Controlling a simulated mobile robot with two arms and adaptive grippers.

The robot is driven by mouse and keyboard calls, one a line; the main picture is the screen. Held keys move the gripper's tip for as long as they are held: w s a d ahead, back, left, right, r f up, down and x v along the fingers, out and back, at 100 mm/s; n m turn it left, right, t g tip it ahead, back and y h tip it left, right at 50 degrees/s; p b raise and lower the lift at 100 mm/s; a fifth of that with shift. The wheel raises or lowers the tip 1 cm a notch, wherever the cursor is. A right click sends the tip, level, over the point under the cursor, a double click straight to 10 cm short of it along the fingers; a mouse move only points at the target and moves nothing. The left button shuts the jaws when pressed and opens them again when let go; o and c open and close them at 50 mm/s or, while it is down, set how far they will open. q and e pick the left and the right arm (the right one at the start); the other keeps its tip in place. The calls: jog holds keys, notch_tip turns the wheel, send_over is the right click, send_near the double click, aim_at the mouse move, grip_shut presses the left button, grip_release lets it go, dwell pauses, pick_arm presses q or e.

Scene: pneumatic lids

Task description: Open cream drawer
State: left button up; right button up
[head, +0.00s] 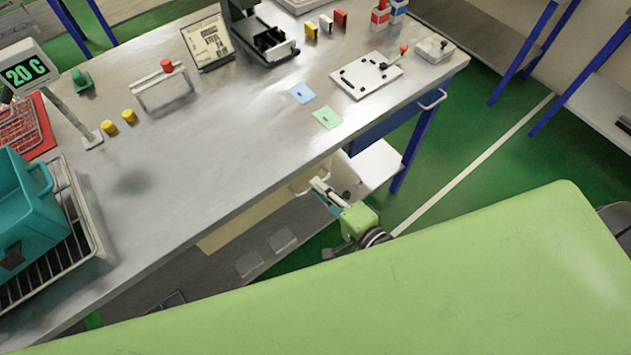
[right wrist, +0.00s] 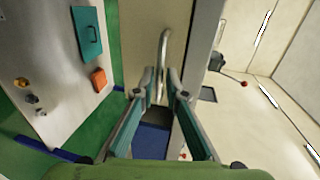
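The cream drawer (head: 308,180) is under the near side of the metal worktable in the head view, partly hidden by my right gripper. In the right wrist view its beige front (right wrist: 144,45) fills the upper middle, with a curved metal handle (right wrist: 162,62). My right gripper (head: 322,190) is at this drawer front. In the right wrist view its two fingers (right wrist: 160,88) stand on either side of the handle, with a gap between them. It looks open. My left gripper is not in view.
A blue drawer (head: 385,128) with a metal handle is under the table's right end. The worktable (head: 200,150) holds a teal bin (head: 22,190), a scale display (head: 27,72) and a white board (head: 366,76). Green floor lies to the right.

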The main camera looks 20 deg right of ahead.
jog(key=shift+x, duration=1.05)
jog(key=shift+f, duration=0.1)
grip_shut()
jog(key=shift+s, duration=0.15)
